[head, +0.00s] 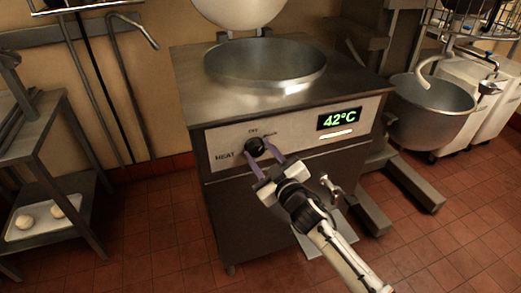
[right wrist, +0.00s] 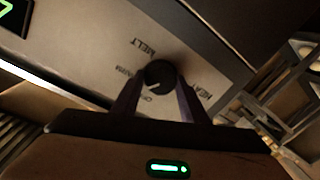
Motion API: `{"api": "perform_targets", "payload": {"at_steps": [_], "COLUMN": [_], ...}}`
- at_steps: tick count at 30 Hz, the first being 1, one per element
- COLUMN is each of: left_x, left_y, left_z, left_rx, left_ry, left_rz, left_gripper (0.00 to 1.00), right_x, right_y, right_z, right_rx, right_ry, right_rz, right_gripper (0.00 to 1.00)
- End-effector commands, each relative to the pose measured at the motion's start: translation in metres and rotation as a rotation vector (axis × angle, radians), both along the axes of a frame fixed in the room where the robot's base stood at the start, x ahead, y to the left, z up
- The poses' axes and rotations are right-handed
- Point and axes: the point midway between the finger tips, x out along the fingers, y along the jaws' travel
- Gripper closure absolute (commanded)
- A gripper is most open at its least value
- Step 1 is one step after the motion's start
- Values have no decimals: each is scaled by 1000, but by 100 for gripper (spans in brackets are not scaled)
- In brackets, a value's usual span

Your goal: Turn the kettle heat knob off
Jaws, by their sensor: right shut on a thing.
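The kettle (head: 190,98) is a steel box with a round open bowl in its top. The black heat knob (head: 255,147) is on its front panel, beside the word HEAT. My right gripper (head: 262,160) reaches the panel with one purple finger on each side of the knob, shut on it. In the right wrist view the knob (right wrist: 159,74) sits between the fingertips, with MELT, WARM and OFF lettering around it. My left gripper is not in view.
A spout or tap (head: 331,188) sticks out below the panel, right of my right arm. A mixer bowl (head: 432,108) stands at right. A shelf rack with a tray (head: 42,222) stands at left.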

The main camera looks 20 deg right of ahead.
Motion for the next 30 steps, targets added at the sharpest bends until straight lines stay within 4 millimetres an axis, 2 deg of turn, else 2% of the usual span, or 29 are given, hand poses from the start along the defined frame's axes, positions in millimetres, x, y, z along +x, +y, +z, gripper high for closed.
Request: {"api": "perform_targets", "payload": {"at_steps": [9,15,21,30], "left_x": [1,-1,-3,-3], "left_y": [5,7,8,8], "left_z": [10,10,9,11], "left_rx": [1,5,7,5], "left_ry": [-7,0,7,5], "left_rz": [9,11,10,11], "left_gripper": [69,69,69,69], "right_x": [-1,-1,-1,-1], "right_y": [4,4,5,5], "right_z": [1,0,-1,-2], "right_rx": [-293,-451,-564,-645], "right_ry": [-9,-13,-17,-18], "right_rz": [5,6,5,5], "right_gripper": [83,83,83,83]}}
